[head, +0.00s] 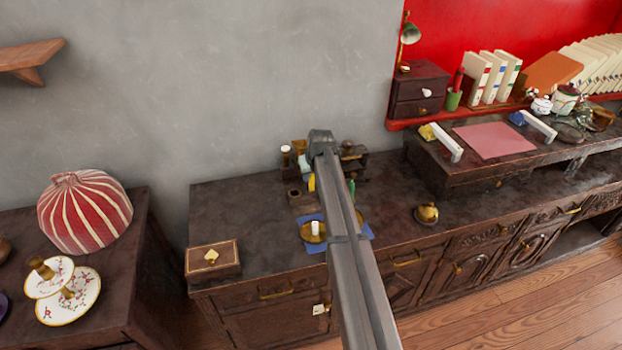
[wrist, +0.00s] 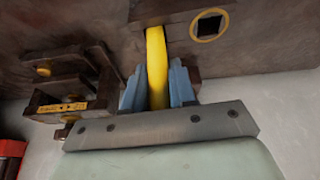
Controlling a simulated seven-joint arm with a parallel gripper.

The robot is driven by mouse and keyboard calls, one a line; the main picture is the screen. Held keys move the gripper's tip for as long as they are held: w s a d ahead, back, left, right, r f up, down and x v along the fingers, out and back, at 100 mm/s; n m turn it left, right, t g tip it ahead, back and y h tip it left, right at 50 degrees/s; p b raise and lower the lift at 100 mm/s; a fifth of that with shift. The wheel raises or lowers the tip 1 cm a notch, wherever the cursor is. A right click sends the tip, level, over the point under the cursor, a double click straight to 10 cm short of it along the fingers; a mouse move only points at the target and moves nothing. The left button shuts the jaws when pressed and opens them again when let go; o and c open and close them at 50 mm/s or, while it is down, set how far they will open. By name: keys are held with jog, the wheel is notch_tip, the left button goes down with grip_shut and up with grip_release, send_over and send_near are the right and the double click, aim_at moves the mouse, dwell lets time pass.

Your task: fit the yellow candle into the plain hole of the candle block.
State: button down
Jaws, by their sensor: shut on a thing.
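The yellow candle (wrist: 157,70) is held between the blue fingers of my gripper (wrist: 158,88) in the wrist view. A bit of it shows in the head view (head: 311,183), just below my gripper (head: 313,176). The dark candle block (head: 294,194) stands on the cabinet, left of the candle. In the wrist view the block (wrist: 182,14) is at the top, with a square, brass-ringed hole (wrist: 209,24) right of the candle's far end. The plain hole is not clear there. I cannot tell whether the candle's end touches the block.
A dark wooden stand (wrist: 75,90) is left of my fingers in the wrist view. On the cabinet, a brass dish with a white candle (head: 314,229) sits on a blue mat (head: 312,247). A wooden box (head: 212,260) is at the left; a brass object (head: 427,213) is at the right.

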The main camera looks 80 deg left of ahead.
jog(key=shift+f, duration=0.75)
jog(key=shift+f, duration=0.15)
jog(key=c, duration=0.9)
grip_release()
jog(key=v, duration=1.2)
